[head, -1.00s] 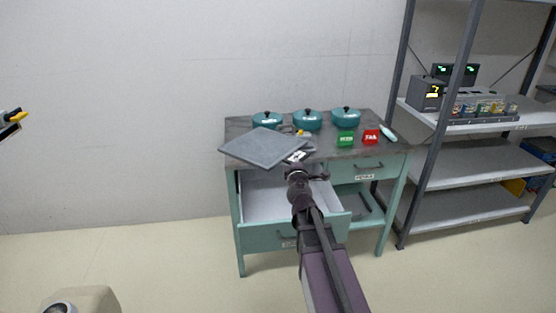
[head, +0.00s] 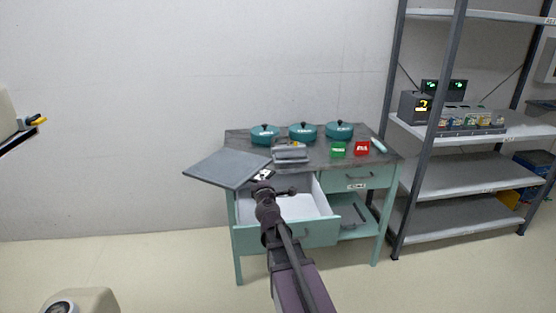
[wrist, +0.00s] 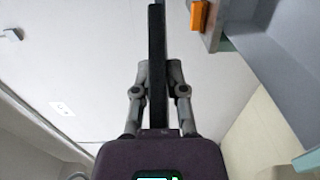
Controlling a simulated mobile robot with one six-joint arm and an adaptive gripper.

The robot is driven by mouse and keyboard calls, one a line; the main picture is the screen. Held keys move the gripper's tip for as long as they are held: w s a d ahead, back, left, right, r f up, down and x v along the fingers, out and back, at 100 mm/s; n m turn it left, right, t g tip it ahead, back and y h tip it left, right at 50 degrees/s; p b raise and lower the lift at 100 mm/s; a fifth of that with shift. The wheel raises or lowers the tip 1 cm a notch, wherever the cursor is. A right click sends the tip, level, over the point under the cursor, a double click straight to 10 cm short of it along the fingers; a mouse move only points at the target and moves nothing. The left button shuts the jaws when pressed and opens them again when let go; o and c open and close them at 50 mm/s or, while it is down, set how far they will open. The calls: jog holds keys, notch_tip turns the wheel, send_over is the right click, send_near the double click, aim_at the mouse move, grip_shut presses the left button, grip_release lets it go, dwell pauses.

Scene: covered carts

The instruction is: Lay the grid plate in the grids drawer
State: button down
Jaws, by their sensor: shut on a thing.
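My gripper (head: 262,178) is shut on the edge of the flat grey grid plate (head: 224,168). The plate is held out to the left of the gripper, at about the height of the cart top, over the cart's left front corner and beyond it. In the wrist view the fingers (wrist: 157,75) pinch the plate (wrist: 157,45), seen edge-on as a dark bar. The open drawer (head: 318,207) of the green cart is pulled out below and to the right of the plate. Its white inside looks empty where visible. My arm hides part of its front and its label.
On the cart top (head: 315,166) stand several teal pots (head: 302,132), a small grey tray (head: 291,155), a green block (head: 338,149) and a red block (head: 361,148). A closed drawer (head: 357,177) is at the right. A metal shelf rack (head: 450,218) stands right of the cart.

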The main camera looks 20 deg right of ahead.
dwell(0.3)
jog(key=shift+w+d+r+g+h+p, duration=0.3)
jog(key=shift+d+r+h+p, duration=0.2)
jog(key=shift+h+p, duration=0.15)
jog(key=s+d+r+m+g+h+p, duration=0.2)
jog(key=d+r+m+g+h+p, duration=0.2)
jog(key=g+p, duration=0.9)
jog(key=shift+d+r+g+h, duration=0.3)
jog(key=shift+d+r+h, duration=0.75)
jog(key=shift+d, duration=0.15)
jog(key=shift+p, duration=0.3)
jog(key=shift+f, duration=0.25)
